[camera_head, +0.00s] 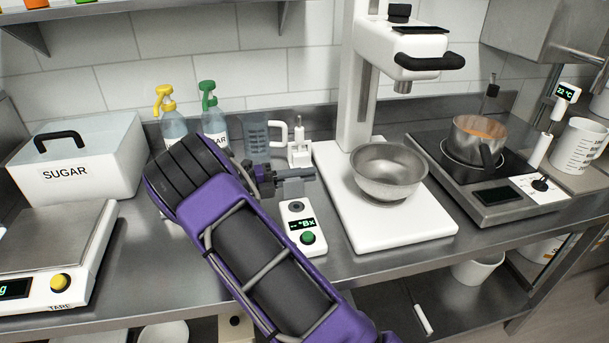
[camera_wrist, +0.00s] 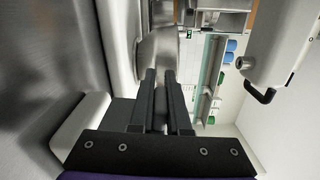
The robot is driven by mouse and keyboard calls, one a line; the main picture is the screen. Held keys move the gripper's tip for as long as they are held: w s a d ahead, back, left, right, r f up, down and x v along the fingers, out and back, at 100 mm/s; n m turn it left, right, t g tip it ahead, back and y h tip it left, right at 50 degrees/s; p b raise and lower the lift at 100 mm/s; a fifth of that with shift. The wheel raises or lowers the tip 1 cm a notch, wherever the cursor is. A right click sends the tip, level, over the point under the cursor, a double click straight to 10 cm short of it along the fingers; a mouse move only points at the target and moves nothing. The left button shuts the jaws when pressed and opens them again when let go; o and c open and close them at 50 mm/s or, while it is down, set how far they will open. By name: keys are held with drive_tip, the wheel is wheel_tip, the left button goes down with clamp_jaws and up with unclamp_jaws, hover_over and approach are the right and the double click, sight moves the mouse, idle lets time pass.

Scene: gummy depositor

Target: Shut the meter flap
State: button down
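The meter (camera_head: 302,228) is a small white device on the steel counter. It has a dark round well at its far end, a lit display reading "°Bx" and a green button.
A white stand machine with a steel bowl (camera_head: 389,172) is close on the right. A sugar box (camera_head: 88,158) and scale (camera_head: 48,290) are left. A hotplate with a pot (camera_head: 476,140) is far right.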

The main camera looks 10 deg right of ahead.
sight(311, 210)
drive_tip(key=shift+s, duration=0.1)
idle(0.4)
drive_tip(key=m+p, duration=0.1)
drive_tip(key=s+m, duration=0.1)
drive_tip(key=shift+s+r+m+p, duration=0.1)
drive_tip(key=shift+r+m+p, duration=0.1)
drive_tip(key=shift+m+p, duration=0.2)
drive_tip(key=m, duration=0.1)
drive_tip(key=s+m, duration=0.1)
drive_tip(key=m, duration=0.1)
drive_tip(key=s+m, duration=0.1)
drive_tip(key=shift+s+f+m+p, duration=0.1)
drive_tip(key=shift+f+m+p, duration=0.2)
drive_tip(key=shift+p, duration=0.05)
drive_tip(key=m, duration=0.1)
drive_tip(key=s+f+m, duration=0.1)
drive_tip(key=m, duration=0.1)
drive_tip(key=shift+s+d+m, duration=0.1)
drive_tip(key=shift+s+m, duration=0.1)
drive_tip(key=shift+m, duration=0.1)
drive_tip(key=shift+s+f+m+b, duration=0.35)
drive_tip(key=shift+f+m, duration=0.05)
drive_tip(key=shift+m, duration=0.7)
drive_tip(key=shift+s+f+m+b, duration=0.3)
drive_tip(key=shift+f+m+b, duration=0.05)
drive_tip(key=shift+m, duration=0.75)
drive_tip(key=c, duration=0.9)
unclamp_jaws()
